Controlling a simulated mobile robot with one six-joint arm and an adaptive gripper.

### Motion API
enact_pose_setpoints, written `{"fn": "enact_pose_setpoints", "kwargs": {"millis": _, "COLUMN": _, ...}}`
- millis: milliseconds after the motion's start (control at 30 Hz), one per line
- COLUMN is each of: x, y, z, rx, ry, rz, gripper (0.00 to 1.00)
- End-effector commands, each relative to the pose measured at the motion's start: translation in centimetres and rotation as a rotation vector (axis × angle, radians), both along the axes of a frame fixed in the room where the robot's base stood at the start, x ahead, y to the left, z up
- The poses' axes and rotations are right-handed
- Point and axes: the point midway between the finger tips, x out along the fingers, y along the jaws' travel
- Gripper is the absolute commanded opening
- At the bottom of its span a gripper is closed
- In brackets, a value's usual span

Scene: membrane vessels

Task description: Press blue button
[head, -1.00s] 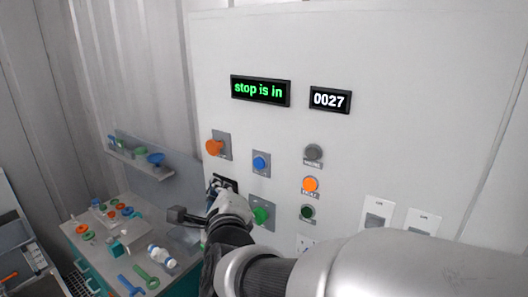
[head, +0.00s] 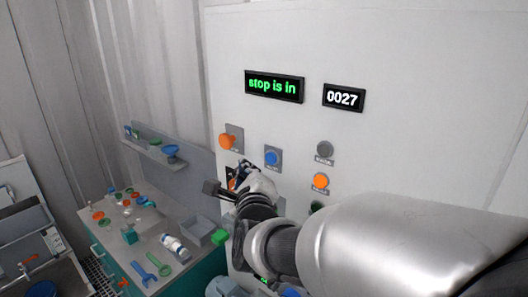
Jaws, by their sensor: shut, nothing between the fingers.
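The blue button (head: 272,156) sits on a small grey plate on the white panel (head: 430,130), left of centre in the head view. My gripper (head: 238,174) is shut and empty, just below and left of the blue button in the picture. Its dark fingers point toward the panel. The gap in depth between the fingertips and the panel is hard to judge. The blue button's face is in full view, with no finger over it.
An orange knob (head: 228,142) is just above my gripper. A grey lamp (head: 324,149) and a lit orange lamp (head: 321,181) are to the right. A display (head: 274,86) reads "stop is in"; another (head: 343,97) reads "0027". A cluttered bench (head: 150,235) stands lower left.

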Motion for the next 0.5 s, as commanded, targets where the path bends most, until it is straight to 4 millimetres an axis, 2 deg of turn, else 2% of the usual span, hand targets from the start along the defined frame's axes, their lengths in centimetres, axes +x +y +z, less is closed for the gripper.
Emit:
{"fn": "enact_pose_setpoints", "kwargs": {"millis": 200, "x": 2.2, "y": -1.8, "z": -0.3, "rx": 0.002, "ry": -0.001, "rz": -0.001, "gripper": 0.0}}
{"fn": "enact_pose_setpoints", "kwargs": {"millis": 500, "x": 3.2, "y": -2.5, "z": 0.0, "rx": 0.0, "ry": 0.0, "rz": 0.0, "gripper": 0.0}}
